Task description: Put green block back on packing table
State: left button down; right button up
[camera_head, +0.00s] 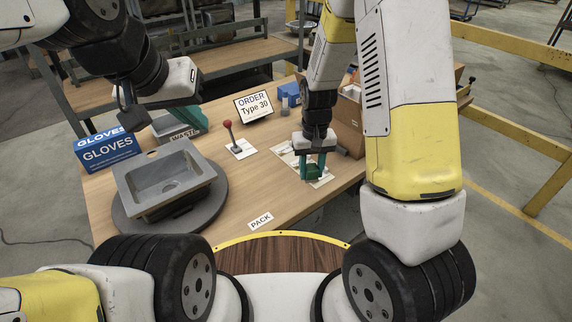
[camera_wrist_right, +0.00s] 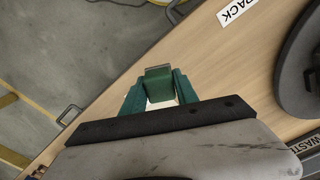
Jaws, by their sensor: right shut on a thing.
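The green block (camera_head: 313,173) is between the teal fingers of my right gripper (camera_head: 314,167), low over a white printed sheet (camera_head: 297,159) on the wooden packing table (camera_head: 235,191). I cannot tell whether the block touches the sheet. In the right wrist view the block (camera_wrist_right: 158,87) shows between the two fingers of my right gripper (camera_wrist_right: 160,92), which is shut on it.
A grey sink (camera_head: 136,192) rests on a dark round turntable (camera_head: 204,207) at the left. A blue gloves box (camera_head: 108,150), the waste bin (camera_head: 164,123), a red-knobbed lever (camera_head: 229,133) and an order sign (camera_head: 253,105) stand behind. A cardboard box (camera_head: 348,118) is beside my right gripper.

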jog(key=s+a+n, duration=0.1)
jog(key=a, duration=0.1)
jog(key=s+a, duration=0.2)
jog(key=a, duration=0.1)
jog(key=s+a+f+n, duration=0.1)
jog(key=s+a, duration=0.1)
jog(key=shift+a+f+n, duration=0.1)
jog(key=shift+a+n, duration=0.2)
jog(key=s+a+n, duration=0.1)
jog(key=s+a, duration=0.1)
jog(key=s+a+n, duration=0.1)
jog(key=s+a, duration=0.1)
jog(key=s+a+f, duration=0.1)
jog(key=s+a, duration=0.1)
jog(key=shift+s+n, duration=0.4)
send_over(280, 189)
jog(key=shift+f, duration=0.8)
jog(key=shift+d+f, duration=0.1)
jog(key=shift+f, duration=1.65)
jog(key=shift+f, duration=0.1)
jog(key=o, duration=1.2)
